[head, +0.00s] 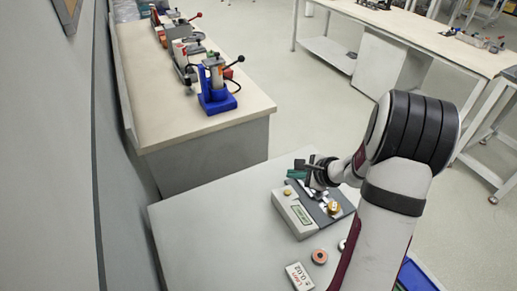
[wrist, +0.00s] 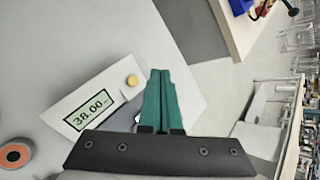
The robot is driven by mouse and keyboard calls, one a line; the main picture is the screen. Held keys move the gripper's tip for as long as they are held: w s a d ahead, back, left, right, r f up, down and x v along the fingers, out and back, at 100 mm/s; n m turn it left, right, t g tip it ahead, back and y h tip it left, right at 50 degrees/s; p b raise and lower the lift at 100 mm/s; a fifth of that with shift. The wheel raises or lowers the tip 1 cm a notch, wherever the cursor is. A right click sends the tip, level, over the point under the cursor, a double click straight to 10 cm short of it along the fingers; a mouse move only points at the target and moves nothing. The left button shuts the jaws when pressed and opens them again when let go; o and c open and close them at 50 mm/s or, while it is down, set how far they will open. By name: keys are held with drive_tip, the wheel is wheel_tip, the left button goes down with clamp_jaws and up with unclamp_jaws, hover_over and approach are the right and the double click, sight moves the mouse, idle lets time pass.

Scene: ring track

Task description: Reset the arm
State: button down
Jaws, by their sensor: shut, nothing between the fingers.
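My gripper (wrist: 158,98) has green fingers that are closed together with nothing between them. In the head view my gripper (head: 300,170) is over the back part of the grey table (head: 200,225), above a measuring device. The device (head: 297,212) has a pale body, a dark plate and a brass-coloured round part (head: 333,208). In the wrist view the device (wrist: 95,100) shows a display reading 38.00 and a brass knob (wrist: 132,80). My gripper and wrist hide part of the device.
An orange-centred ring (head: 319,256) and a white label block marked 0.02 (head: 299,276) lie near the device. A blue tray (head: 415,277) is at lower right. A bench with a blue press (head: 216,95) stands behind. The table's left side is clear.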

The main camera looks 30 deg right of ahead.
drive_tip(key=s+a+r+n+g+y, duration=0.2)
drive_tip(key=a+r+n, duration=0.2)
drive_tip(key=a, duration=0.6)
drive_tip(key=s+a+r+n+g+y, duration=0.15)
drive_tip(key=a+r+n, duration=0.35)
drive_tip(key=a, duration=0.5)
drive_tip(key=s+a+r+n+g, duration=0.2)
drive_tip(key=s+a+n+g, duration=0.35)
drive_tip(key=s, duration=0.85)
drive_tip(key=s+n+h, duration=0.3)
drive_tip(key=s+n, duration=0.1)
drive_tip(key=s, duration=0.4)
drive_tip(key=shift+s+a+f+h, duration=0.25)
drive_tip(key=shift+a+f+h, duration=0.05)
drive_tip(key=shift+a+h, duration=0.1)
drive_tip(key=shift+w+n, duration=0.1)
drive_tip(key=shift+n, duration=0.15)
